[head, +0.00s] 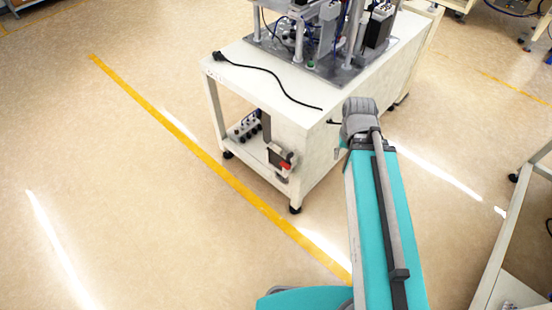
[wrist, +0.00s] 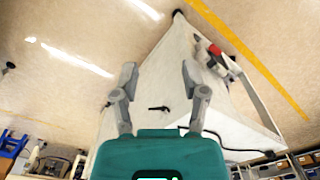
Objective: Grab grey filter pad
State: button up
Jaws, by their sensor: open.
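I cannot make out a grey filter pad in either view. My gripper (wrist: 158,72) shows in the wrist view with its two grey fingers spread wide apart and nothing between them. Behind the fingers is the pale side of a white cart (wrist: 150,75). In the head view my arm reaches up to the near right corner of the same cart (head: 315,150). My gripper is mostly hidden there behind the grey wrist joint.
On the cart top stand a metal machine plate (head: 330,70) with posts and a loose black cable (head: 275,75). A red switch (head: 285,164) sits on the cart's open end. Another white cart (head: 505,235) stands at the right. The floor left of the yellow line (head: 200,155) is clear.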

jog(key=o, duration=0.4)
jog(key=shift+w+d+f, duration=0.1)
jog(key=shift+f, duration=0.05)
jog(key=shift+o, duration=1)
jog(key=shift+f+b, duration=0.2)
jog(key=shift+b, duration=0.15)
jog(key=w+a+f+n+t+h+b, duration=0.2)
jog(key=w+a+f+n+h+b, duration=0.1)
jog(key=w+a+f+n+b, duration=0.45)
jog(key=w+a+f+n+t+h+b, duration=0.1)
jog(key=w+a+f+n+h+b, duration=0.2)
jog(key=f+n+b, duration=0.65)
jog(key=w+a+f+n+t+b, duration=0.3)
jog(key=a+n+b, duration=0.2)
jog(key=a+b, duration=0.3)
jog(key=w+a+f+n+t+h+b, duration=0.1)
jog(key=w+a+f+n+t+b, duration=0.2)
jog(key=a+n+b, duration=0.3)
jog(key=a+f+b, duration=0.1)
jog(key=a+b, duration=0.1)
jog(key=a, duration=0.3)
jog(key=shift+w+a+h+b, duration=0.15)
jog(key=shift+a+h+b, duration=0.1)
jog(key=shift+h+b, duration=0.05)
jog(key=shift+d, duration=0.1)
